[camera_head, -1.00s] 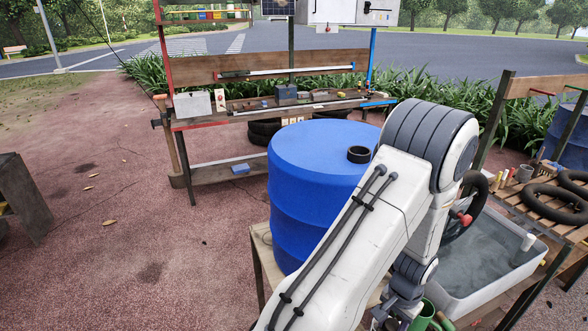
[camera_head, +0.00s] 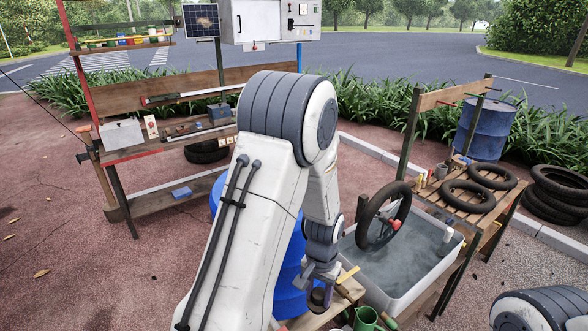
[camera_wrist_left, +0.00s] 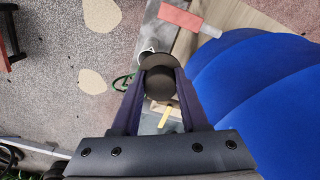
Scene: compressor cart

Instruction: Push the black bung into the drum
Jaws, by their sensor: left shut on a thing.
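The blue drum (camera_head: 291,268) stands mostly behind my left arm in the head view. Its top and the opening there are hidden by the arm. In the left wrist view the drum (camera_wrist_left: 245,85) fills the right side. My left gripper (camera_head: 320,284) points down beside the drum, on its right in the head view. It is shut on the black bung (camera_head: 317,297), a round dark piece. In the left wrist view the bung (camera_wrist_left: 160,83) sits between the two fingertips (camera_wrist_left: 158,80), apart from the drum. My right gripper is not in view.
A green can (camera_head: 366,319) is just below the gripper. A workbench (camera_head: 165,148) stands behind; a slatted table with tyres (camera_head: 467,196) is at right.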

